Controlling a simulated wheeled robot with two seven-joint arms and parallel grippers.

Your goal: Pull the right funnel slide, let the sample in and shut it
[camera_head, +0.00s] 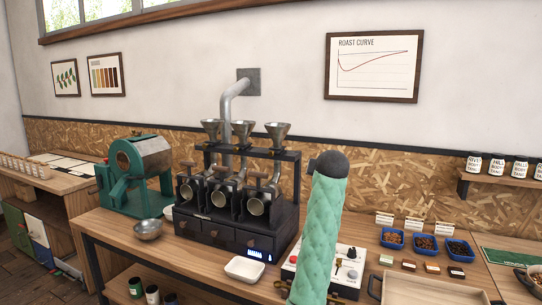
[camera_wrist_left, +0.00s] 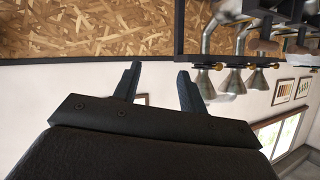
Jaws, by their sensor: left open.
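The dark machine (camera_head: 236,222) on the table carries three metal funnels in a row on its rack. The right funnel (camera_head: 277,131) stands upright above its metal barrel (camera_head: 256,206). Small brass fittings (camera_head: 275,150) show below it; the slide's position is too small to tell. The left wrist view is upside down, with the right funnel (camera_wrist_left: 204,84) nearest my gripper. My left gripper (camera_wrist_left: 155,72) is open and empty, apart from the funnels. In the head view a green padded arm of mine (camera_head: 319,235) rises right of the machine; no gripper fingers show there.
A metal bowl (camera_head: 148,229) and a white dish (camera_head: 244,268) stand before the machine. Blue trays (camera_head: 425,243) of beans, a control box (camera_head: 349,266) and a wooden tray (camera_head: 415,291) are at right. A green roaster (camera_head: 135,172) stands at left.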

